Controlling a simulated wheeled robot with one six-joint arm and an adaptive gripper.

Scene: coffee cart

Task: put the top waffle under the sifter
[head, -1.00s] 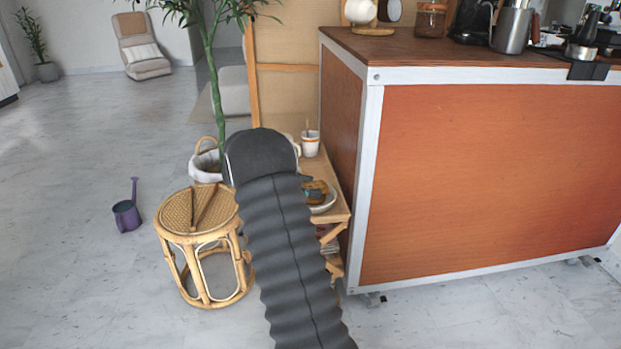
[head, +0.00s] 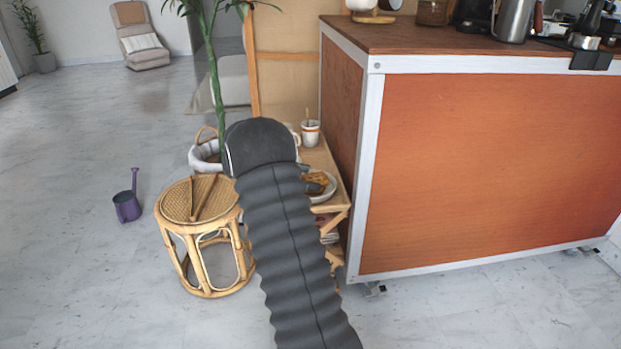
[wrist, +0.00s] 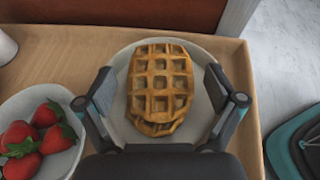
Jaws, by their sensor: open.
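In the wrist view a golden top waffle (wrist: 160,78) lies on at least one other waffle (wrist: 155,129), whose edge shows at the near end. They rest on a pale round plate (wrist: 122,62) on a wooden surface. My gripper (wrist: 159,88) is open, with one finger on each side of the waffles and visible gaps between. The height of the fingers above the plate is hard to tell. In the head view the waffles (head: 316,183) show partly behind my arm, which hides my gripper. I cannot make out the sifter in either view.
A bowl of strawberries (wrist: 37,138) stands left of the plate. A white cup (head: 310,133) stands farther back on the small wooden table (head: 318,158). The orange cart (head: 480,175) rises close on the right. A rattan stool (head: 200,198) stands left; open floor lies beyond.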

